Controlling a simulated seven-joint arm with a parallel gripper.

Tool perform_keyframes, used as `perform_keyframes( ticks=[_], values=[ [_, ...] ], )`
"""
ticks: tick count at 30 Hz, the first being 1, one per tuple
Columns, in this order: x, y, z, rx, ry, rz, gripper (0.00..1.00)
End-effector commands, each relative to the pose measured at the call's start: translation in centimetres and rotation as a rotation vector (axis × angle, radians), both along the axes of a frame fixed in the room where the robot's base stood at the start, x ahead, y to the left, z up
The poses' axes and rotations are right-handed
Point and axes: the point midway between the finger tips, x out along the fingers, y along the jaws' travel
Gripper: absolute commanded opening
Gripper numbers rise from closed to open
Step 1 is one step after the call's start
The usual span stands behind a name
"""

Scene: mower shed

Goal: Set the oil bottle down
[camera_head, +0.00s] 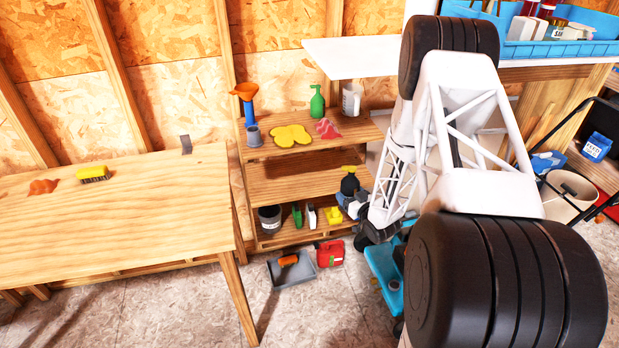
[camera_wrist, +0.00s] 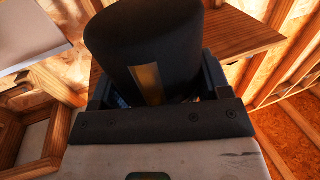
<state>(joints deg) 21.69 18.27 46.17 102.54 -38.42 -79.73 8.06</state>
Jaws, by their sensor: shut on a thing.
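The oil bottle (camera_head: 349,184) is black with a yellow top in the head view. It appears upright, at the right end of the wooden shelf unit's middle board (camera_head: 290,186). My gripper (camera_head: 352,202) is shut on its lower part. In the wrist view the dark bottle (camera_wrist: 140,42), with a yellow patch, fills the space between the fingers of my gripper (camera_wrist: 157,85). I cannot tell whether the bottle's base touches the board; the gripper hides it.
The middle board is otherwise bare. The lowest board holds a dark pot (camera_head: 270,219) and small containers. A workbench (camera_head: 150,212) stands left.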

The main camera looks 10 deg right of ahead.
Motion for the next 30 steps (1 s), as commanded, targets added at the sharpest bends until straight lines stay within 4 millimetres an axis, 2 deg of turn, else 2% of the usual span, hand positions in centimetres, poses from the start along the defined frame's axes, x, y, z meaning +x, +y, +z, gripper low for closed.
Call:
perform_keyframes(
  ticks=[11, 17, 30],
  values=[
    [1.0, 0.3, 0.1, -0.001, -0.001, 0.002, 0.35],
    [3.1, 0.9, 0.0, -0.001, 0.0, 0.001, 0.35],
    [9.3, 2.7, 0.1, -0.001, -0.001, 0.002, 0.35]
  ],
)
